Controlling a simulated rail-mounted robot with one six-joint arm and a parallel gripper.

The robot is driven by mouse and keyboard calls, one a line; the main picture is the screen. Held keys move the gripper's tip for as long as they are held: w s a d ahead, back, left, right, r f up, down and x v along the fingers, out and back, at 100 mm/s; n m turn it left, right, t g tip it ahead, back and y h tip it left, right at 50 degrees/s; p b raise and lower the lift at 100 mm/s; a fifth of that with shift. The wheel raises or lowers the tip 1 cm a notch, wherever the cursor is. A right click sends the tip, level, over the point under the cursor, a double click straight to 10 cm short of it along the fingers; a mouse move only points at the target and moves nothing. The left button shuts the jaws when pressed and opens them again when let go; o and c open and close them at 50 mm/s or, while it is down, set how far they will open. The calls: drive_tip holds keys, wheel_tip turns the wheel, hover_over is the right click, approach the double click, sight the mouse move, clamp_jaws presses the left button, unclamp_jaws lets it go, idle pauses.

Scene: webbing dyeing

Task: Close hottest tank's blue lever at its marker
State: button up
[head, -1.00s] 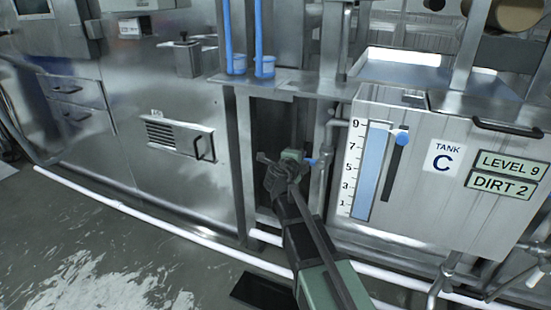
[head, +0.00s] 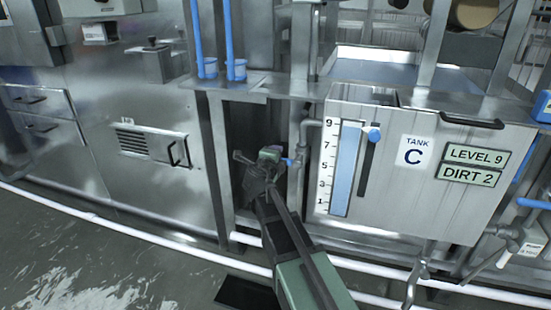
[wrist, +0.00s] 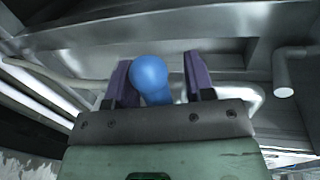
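A blue lever end with a rounded knob (wrist: 151,78) shows in the wrist view between the two purple fingers of my gripper (wrist: 161,80). It is close to the left finger, with a gap to the right one; contact cannot be told. In the head view my gripper (head: 270,158) is in the dark recess left of tank C (head: 420,185), and a small blue part (head: 290,162) shows beside it. The gripper looks open. Tank C reads LEVEL 9 and DIRT 2. No temperature reading or lever marker can be made out.
A level gauge (head: 345,168) and a slot with a blue knob (head: 374,135) are on tank C's front. Pipes (head: 305,135) run beside the recess. Another blue handle (head: 534,203) is at the right edge. White floor pipes (head: 130,232) cross below; open floor lies at lower left.

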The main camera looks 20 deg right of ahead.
drive_tip(key=p+v, duration=0.2)
drive_tip(key=v, duration=0.9)
